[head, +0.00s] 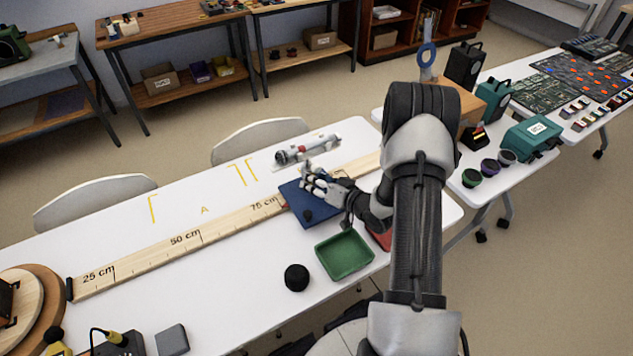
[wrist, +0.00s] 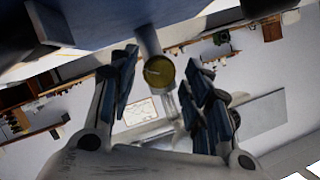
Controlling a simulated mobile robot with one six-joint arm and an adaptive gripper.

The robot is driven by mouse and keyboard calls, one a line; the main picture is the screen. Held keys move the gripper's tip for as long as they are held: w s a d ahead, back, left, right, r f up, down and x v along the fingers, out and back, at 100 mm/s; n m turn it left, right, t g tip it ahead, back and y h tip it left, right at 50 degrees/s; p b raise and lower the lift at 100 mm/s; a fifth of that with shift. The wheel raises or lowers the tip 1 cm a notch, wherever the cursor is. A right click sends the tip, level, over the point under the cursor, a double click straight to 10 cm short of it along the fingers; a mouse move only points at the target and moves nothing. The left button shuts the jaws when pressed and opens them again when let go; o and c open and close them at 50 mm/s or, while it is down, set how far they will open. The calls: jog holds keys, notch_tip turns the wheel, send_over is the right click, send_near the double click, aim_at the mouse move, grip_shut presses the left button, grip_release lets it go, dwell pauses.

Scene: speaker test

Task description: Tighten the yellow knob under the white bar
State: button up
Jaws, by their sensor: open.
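The yellow knob (wrist: 158,71) is a round, dull yellow disc in the wrist view, on the end of a short grey stem (wrist: 149,40) below a dark blue surface. My gripper (wrist: 163,84) is open, with one finger on each side of the knob's line. The knob shows between the fingertips; I cannot tell whether they touch it. In the head view my gripper (head: 318,184) is at the blue board (head: 292,203) on the table. The knob is hidden there. A pale bar-like piece (wrist: 195,27) runs beside the stem; I cannot tell if it is the white bar.
A long wooden ruler (head: 185,241) crosses the white table (head: 225,305). A green tray (head: 345,256) and a black round object (head: 296,278) stand in front of the board. A white and grey cylinder (head: 307,150) lies behind it.

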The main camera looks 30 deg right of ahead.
jog(key=v, duration=1.2)
jog(key=w+d+r+n+g+h, duration=0.1)
jog(key=w+r+n+g+h, duration=0.2)
jog(key=r, duration=0.4)
jog(key=s+a+r+g+h, duration=0.1)
jog(key=s+a+r+h, duration=0.1)
jog(key=r, duration=0.4)
jog(key=s+a+r+g+h, duration=0.1)
jog(key=s+a+r, duration=0.1)
jog(key=r, duration=0.3)
jog(key=s+a+r+g, duration=0.2)
jog(key=s+a+r, duration=0.3)
jog(key=s+a, duration=0.2)
jog(key=shift+s+a+m, duration=0.2)
jog(key=shift+s+m, duration=0.1)
jog(key=shift+s, duration=0.4)
jog(key=s+a+y, duration=0.1)
jog(key=s+a, duration=0.2)
jog(key=s, duration=0.1)
jog(key=s+a+r+n+g, duration=0.1)
jog(key=s+a, duration=0.2)
jog(key=s, duration=0.1)
jog(key=s+a+g+y, duration=0.1)
jog(key=s+a, duration=0.2)
jog(key=s, duration=0.1)
jog(key=shift+s+a+r+y, duration=0.15)
jog(key=shift+s+a+y, duration=0.05)
jog(key=shift+s+y, duration=0.1)
jog(key=shift+c, duration=0.2)
